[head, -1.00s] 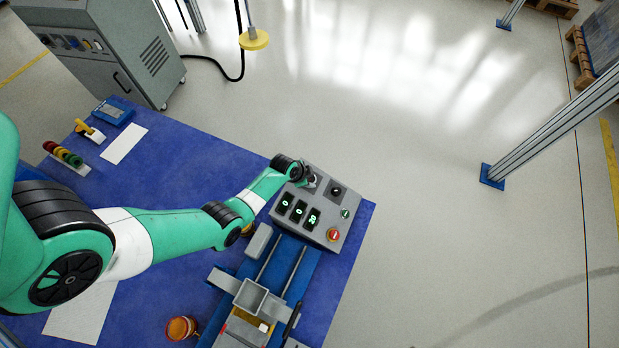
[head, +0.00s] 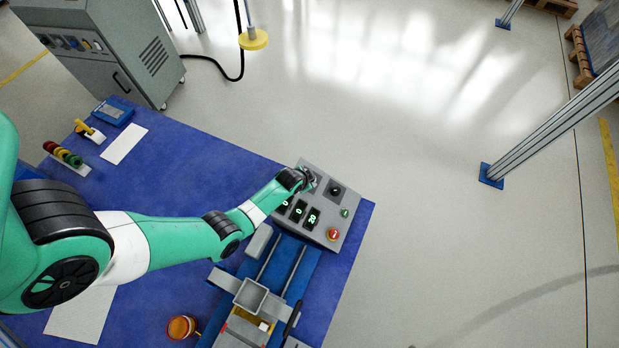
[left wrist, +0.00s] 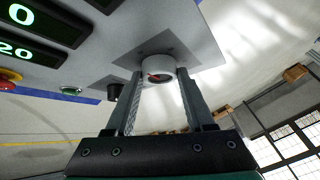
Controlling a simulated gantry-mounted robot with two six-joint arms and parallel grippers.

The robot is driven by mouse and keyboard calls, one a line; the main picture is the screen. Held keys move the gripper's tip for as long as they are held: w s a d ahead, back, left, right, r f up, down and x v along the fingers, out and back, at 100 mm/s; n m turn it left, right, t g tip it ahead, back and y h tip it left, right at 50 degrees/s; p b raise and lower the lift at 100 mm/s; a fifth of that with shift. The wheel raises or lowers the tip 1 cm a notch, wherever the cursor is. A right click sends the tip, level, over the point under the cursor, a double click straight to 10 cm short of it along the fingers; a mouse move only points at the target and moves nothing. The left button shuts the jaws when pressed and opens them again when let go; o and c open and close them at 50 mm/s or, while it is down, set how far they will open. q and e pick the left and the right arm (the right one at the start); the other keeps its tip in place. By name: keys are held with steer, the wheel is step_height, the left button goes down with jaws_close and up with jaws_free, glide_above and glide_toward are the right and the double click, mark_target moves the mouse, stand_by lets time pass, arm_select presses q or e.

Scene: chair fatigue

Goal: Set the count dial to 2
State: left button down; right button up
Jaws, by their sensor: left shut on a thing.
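My left gripper (head: 308,181) is at the far-left top of the grey control box (head: 345,220). In the left wrist view, the gripper (left wrist: 160,82) is shut on a round pale dial (left wrist: 158,67), a finger on each side. The dial's face shows a small red mark, but I see no readable scale or label. A second, black dial (head: 335,190) stands beside it; it also shows in the left wrist view (left wrist: 113,91). The lit displays read 0 in the middle (head: 298,212) and 20 on the right (head: 313,218). My wrist partly covers the left display.
A green button (head: 345,213) and a red button (head: 333,234) sit on the box. The blue table (head: 190,165) holds a rail fixture (head: 275,270), an orange-brown cup (head: 182,327) and a stack light (head: 64,155). Floor right of the box is clear.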

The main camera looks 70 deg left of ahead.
arm_select(q)
steer(key=shift+c, duration=1.3)
jaws_free()
steer(key=p+v, duration=0.8)
steer(key=v, duration=0.3)
steer(key=shift+s+r, duration=0.15)
steer(key=shift+r, duration=0.1)
steer(key=shift+d, duration=0.15)
